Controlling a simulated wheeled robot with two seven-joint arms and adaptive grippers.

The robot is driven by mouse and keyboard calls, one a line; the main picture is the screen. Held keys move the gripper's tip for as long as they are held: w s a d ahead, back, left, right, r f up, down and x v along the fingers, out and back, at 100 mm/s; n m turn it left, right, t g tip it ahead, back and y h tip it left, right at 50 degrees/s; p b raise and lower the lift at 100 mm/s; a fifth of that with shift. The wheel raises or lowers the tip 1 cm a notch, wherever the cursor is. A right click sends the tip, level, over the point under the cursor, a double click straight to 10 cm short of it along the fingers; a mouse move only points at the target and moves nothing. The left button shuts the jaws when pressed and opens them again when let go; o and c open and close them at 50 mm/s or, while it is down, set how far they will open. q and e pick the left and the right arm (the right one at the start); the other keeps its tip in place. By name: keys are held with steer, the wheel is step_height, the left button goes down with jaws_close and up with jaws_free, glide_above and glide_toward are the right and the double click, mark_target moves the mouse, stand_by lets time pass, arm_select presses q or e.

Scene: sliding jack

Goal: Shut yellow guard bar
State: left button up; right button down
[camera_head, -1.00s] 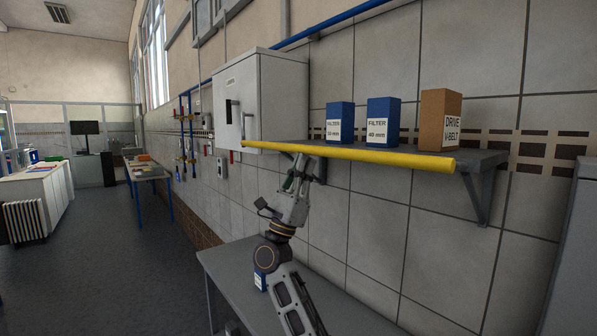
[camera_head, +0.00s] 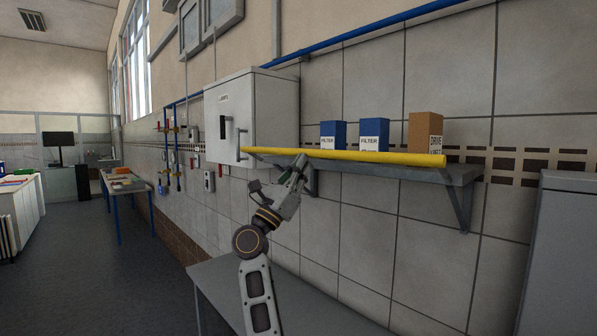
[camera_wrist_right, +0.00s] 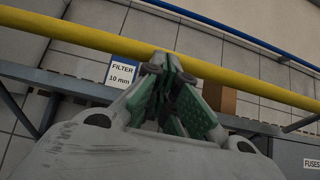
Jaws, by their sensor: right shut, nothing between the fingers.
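The yellow guard bar (camera_head: 345,155) runs along the front of a grey wall shelf (camera_head: 400,172). In the head view it crosses the lower parts of the boxes, and the shelf's front edge shows below it. In the wrist view the bar (camera_wrist_right: 95,38) passes just beyond my fingertips. My right gripper (camera_head: 300,161) is shut and empty, at the bar's underside towards its left part. The fingertips (camera_wrist_right: 166,62) look very close to the bar or touching it; I cannot tell which. My left gripper is not in view.
Two blue filter boxes (camera_head: 333,134) and a brown drive-belt box (camera_head: 425,132) stand on the shelf behind the bar. A white wall cabinet (camera_head: 250,115) is at the shelf's left end. A grey bench (camera_head: 230,280) lies below; a grey cabinet (camera_head: 570,250) stands right.

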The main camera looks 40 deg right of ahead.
steer(key=shift+d+r+g+b, duration=0.15)
steer(key=shift+r+b, duration=0.1)
steer(key=shift+r, duration=0.4)
steer(key=shift+d+r+g+b, duration=0.15)
steer(key=shift+r+b, duration=0.05)
steer(key=shift+r, duration=0.4)
steer(key=shift+a+r+b+x, duration=0.1)
steer(key=shift+b+x, duration=0.2)
steer(key=shift+x, duration=0.6)
steer(key=shift+a+r+b+x, duration=0.15)
steer(key=shift+b+x, duration=0.15)
steer(key=shift+x, duration=0.55)
arm_select(q)
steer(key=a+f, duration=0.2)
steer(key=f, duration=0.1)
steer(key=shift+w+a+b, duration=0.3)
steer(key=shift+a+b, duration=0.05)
steer(key=shift+b, duration=0.05)
arm_select(e)
steer(key=x, duration=0.3)
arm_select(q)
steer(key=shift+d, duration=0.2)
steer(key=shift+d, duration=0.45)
arm_select(e)
steer(key=shift+r, duration=0.15)
steer(key=shift+a, duration=0.1)
